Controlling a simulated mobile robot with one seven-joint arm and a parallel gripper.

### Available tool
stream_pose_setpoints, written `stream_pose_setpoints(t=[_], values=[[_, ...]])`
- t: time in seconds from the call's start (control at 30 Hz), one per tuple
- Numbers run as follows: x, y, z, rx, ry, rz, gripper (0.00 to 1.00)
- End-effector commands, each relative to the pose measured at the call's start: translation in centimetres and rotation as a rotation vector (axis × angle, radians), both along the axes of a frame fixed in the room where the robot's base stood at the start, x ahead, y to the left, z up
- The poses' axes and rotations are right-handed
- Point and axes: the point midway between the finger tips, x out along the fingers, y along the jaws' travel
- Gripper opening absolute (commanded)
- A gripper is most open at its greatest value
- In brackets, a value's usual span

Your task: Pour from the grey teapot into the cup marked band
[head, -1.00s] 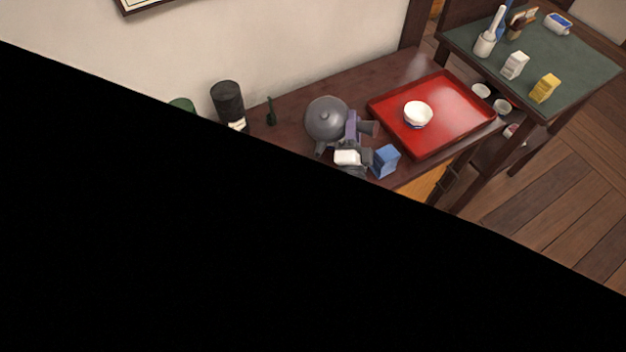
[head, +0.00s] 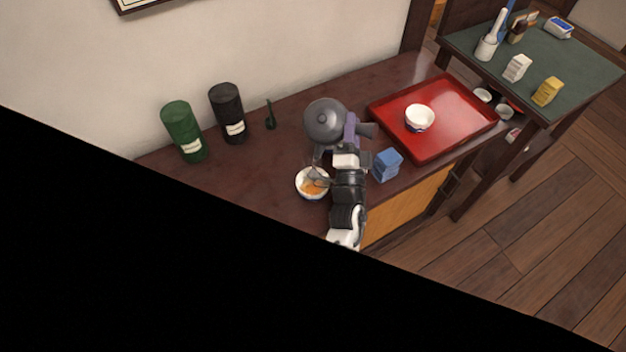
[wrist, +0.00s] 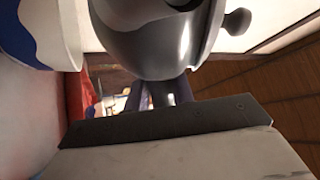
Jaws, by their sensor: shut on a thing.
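The grey teapot (head: 323,122) is held over the brown counter, its spout pointing down toward a white cup (head: 312,184). That cup holds orange-brown liquid, and the spout end is just above its rim. My gripper (head: 351,133) is shut on the teapot at its right, handle side. The teapot (wrist: 155,40) fills the top middle of the wrist view, with a white and blue surface at the left. A second white cup (head: 419,118) with blue low on its side stands on the red tray. I cannot make out a band marking on either cup.
The red tray (head: 455,130) lies right of the teapot, and a blue carton (head: 387,165) stands close beside my arm. Green (head: 184,132) and black (head: 228,113) canisters stand at the left. A green-topped table (head: 575,60) is at the right. Black hides the lower left.

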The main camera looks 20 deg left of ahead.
Motion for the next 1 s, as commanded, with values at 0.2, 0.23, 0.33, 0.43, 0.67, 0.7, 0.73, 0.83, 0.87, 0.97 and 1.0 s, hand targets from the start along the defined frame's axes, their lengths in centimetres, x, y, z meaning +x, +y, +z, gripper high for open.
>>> stream_pose_setpoints(t=[0.2,0.23,0.33,0.43,0.67,0.7,0.73,0.83,0.87,0.97,1.0], values=[[-0.17,0.03,0.32,0.003,-0.013,0.001,0.0],[-0.22,0.05,0.34,0.003,-0.015,0.0,0.0],[-0.29,-0.01,0.4,0.003,-0.019,0.0,0.0],[-0.31,-0.12,0.47,0.003,-0.022,0.0,0.0],[-0.34,-0.3,0.64,0.004,-0.033,0.0,0.0],[-0.36,-0.3,0.67,0.005,-0.035,0.0,0.0],[-0.42,-0.3,0.69,0.005,-0.036,0.001,0.0],[-0.51,-0.31,0.77,0.006,-0.041,0.0,0.0],[-0.55,-0.32,0.8,0.006,-0.042,0.001,0.0],[-0.53,-0.38,0.9,0.007,-0.047,0.0,0.0],[-0.56,-0.37,0.94,0.007,-0.049,0.001,0.0]])
